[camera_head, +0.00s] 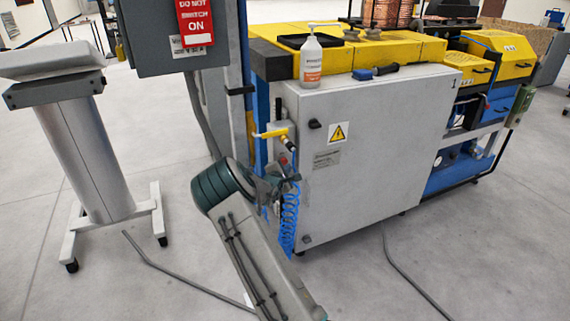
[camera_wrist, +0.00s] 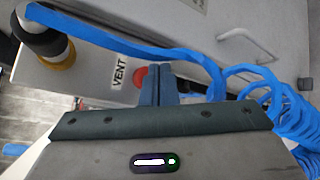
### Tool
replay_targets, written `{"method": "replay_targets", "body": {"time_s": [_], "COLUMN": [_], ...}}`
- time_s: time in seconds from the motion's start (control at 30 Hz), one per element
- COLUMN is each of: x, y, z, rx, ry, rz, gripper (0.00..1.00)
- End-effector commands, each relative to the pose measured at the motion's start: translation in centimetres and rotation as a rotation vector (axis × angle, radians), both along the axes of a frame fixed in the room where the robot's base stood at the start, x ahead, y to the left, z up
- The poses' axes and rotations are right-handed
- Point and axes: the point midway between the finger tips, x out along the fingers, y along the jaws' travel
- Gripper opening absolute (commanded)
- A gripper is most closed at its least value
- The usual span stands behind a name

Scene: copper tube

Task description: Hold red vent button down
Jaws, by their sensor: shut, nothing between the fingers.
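The red vent button (camera_wrist: 138,77) shows in the wrist view beside a white label reading VENT (camera_wrist: 119,72). My gripper's fingers (camera_wrist: 157,80) are shut together with nothing between them. The fingertips appear at the button's right edge and cover part of it. I cannot tell whether they touch it or whether it is pressed in. In the head view my gripper (camera_head: 279,184) is at the left front corner of the grey cabinet, below a yellow-handled valve (camera_head: 272,133). The button is not clearly seen there.
A blue coiled hose (camera_head: 289,215) hangs beside my gripper; it also crosses the wrist view (camera_wrist: 225,78). The grey cabinet (camera_head: 370,165) stands right of my arm. A white-legged stand (camera_head: 90,150) is at left. Grey cables (camera_head: 185,277) lie on the floor.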

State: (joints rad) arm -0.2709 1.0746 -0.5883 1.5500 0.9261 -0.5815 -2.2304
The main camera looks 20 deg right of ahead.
Motion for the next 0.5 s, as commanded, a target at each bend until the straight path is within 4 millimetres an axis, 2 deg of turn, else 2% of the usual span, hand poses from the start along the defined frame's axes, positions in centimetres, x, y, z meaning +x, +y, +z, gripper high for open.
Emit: {"method": "replay_targets", "body": {"time_s": [0.5], "x": [0.85], "y": [0.01], "z": [0.02], "rx": [0.0], "ry": [0.0], "rz": [0.0], "gripper": [0.0]}}
